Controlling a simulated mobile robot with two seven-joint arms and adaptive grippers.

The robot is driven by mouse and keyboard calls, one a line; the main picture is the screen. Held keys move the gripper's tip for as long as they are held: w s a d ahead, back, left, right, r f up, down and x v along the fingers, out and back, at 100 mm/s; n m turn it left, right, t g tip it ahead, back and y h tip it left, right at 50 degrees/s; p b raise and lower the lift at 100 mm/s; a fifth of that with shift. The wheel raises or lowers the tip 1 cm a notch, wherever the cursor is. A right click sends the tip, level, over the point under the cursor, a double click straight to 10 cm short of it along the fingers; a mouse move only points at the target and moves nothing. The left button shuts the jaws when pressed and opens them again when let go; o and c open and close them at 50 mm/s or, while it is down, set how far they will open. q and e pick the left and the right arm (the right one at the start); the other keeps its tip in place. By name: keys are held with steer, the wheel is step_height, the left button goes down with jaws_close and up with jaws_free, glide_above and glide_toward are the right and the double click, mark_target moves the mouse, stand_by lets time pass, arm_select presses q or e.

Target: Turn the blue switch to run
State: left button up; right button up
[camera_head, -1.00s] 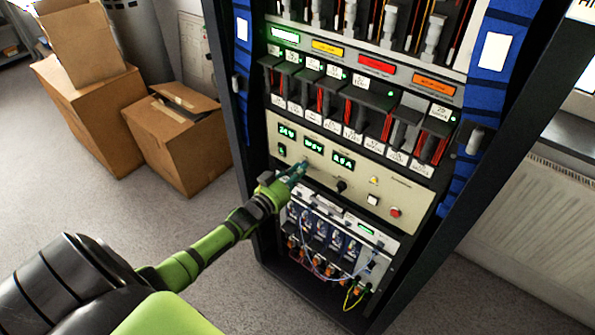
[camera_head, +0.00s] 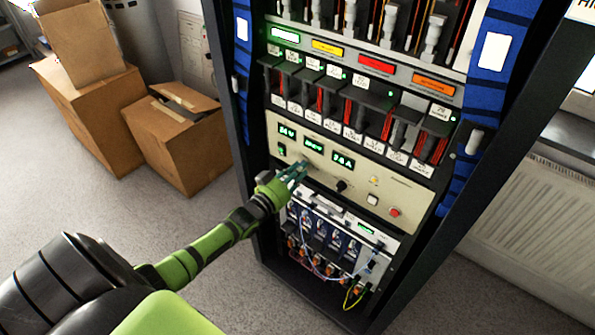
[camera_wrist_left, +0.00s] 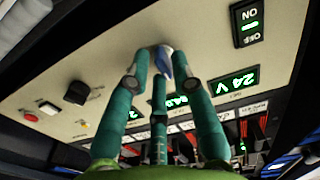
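The blue switch (camera_wrist_left: 164,62) shows in the left wrist view as a small blue knob on the cream control panel (camera_wrist_left: 60,70). The fingers of my left gripper (camera_wrist_left: 161,58) stand around it, with a finger on each side and one below. They look spread, with gaps beside the knob; light contact cannot be ruled out. In the head view my left gripper (camera_head: 300,170) reaches the panel (camera_head: 420,195) just below the green displays, and its fingers hide the switch. Any label at the switch is hidden or unreadable. My right gripper is not in view.
The panel also carries an ON/OFF rocker (camera_wrist_left: 248,22), a black knob (camera_head: 341,186), a white button (camera_head: 373,200) and a red button (camera_head: 395,212). Modules with cables (camera_head: 325,240) sit below. Cardboard boxes (camera_head: 180,135) stand left of the rack on open floor.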

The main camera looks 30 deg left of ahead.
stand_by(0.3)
arm_select(q)
steer(key=s+a, duration=0.1)
steer(key=s, duration=1.1)
steer(key=s+d+f+g+y, duration=0.15)
steer(key=s+f+g, duration=0.4)
steer(key=f, duration=0.75)
steer(key=s+d+f+g, duration=0.25)
steer(key=s+f, duration=0.55)
steer(key=f, duration=0.6)
steer(key=s+d+f+g, duration=0.3)
steer(key=s+f, duration=0.1)
steer(key=s, duration=0.3)
steer(key=s+d+f+m+g, duration=0.1)
steer(key=s+d+f+g, duration=0.2)
steer(key=s, duration=0.5)
steer(key=s+d+f+g, duration=0.3)
steer(key=s+f, duration=0.3)
steer(key=s, duration=0.2)
steer(key=shift+s+d+m, duration=0.15)
steer(key=shift+d+m, duration=0.2)
steer(key=shift+m, duration=0.05)
steer(key=shift+f, duration=0.1)
